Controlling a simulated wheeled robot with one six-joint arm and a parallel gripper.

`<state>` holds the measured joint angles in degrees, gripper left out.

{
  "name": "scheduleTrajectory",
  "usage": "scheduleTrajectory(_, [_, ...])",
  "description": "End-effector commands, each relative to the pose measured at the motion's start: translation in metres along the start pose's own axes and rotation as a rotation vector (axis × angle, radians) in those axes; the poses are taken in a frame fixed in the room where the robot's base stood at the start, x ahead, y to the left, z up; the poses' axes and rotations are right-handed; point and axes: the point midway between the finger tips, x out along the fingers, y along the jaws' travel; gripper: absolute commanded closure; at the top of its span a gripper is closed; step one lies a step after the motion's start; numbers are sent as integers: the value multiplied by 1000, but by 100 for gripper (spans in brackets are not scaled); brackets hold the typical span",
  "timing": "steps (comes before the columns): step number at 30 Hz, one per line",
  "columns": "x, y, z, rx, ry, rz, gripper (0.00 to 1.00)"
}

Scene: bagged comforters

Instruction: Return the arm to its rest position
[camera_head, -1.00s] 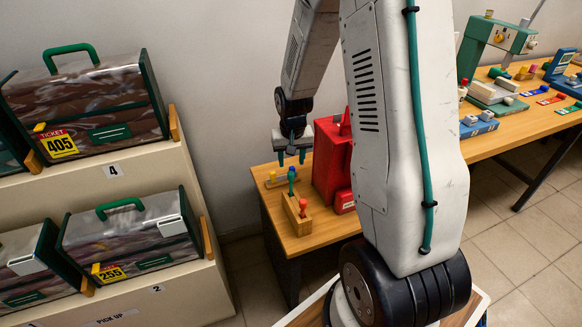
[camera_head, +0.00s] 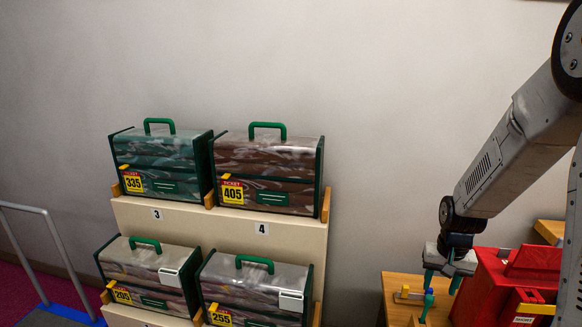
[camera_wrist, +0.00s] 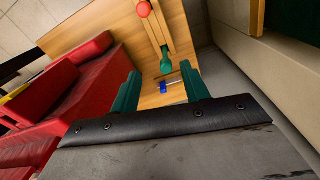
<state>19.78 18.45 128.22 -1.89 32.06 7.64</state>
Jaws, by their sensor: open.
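My gripper (camera_head: 444,279) hangs at the right of the head view, at the end of my grey arm. Its green fingers point down over a wooden table (camera_head: 396,294) and are spread apart with nothing between them. In the wrist view my gripper (camera_wrist: 160,92) also shows open, with the wooden table (camera_wrist: 112,35) beyond the fingertips. A green peg and a small blue piece (camera_wrist: 171,86) appear close to the fingertips in that view; whether anything touches is unclear. The rest of my arm runs out of frame at the right.
A red box (camera_head: 505,285) stands on the table just right of my gripper. A two-level shelf (camera_head: 290,240) on the left holds bagged comforters with tickets 335 (camera_head: 162,165), 405 (camera_head: 267,170), 205 (camera_head: 150,275) and 255 (camera_head: 254,290). A grey rail (camera_head: 45,235) stands far left.

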Motion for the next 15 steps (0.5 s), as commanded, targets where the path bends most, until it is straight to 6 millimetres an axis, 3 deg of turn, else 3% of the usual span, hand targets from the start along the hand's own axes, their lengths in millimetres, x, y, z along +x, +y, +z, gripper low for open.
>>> scheduleTrajectory(5, [-37, -2, 55, -57, -121, 12, 54])
scheduleTrajectory(15, [-139, -21, 157, -214, -163, 13, 54])
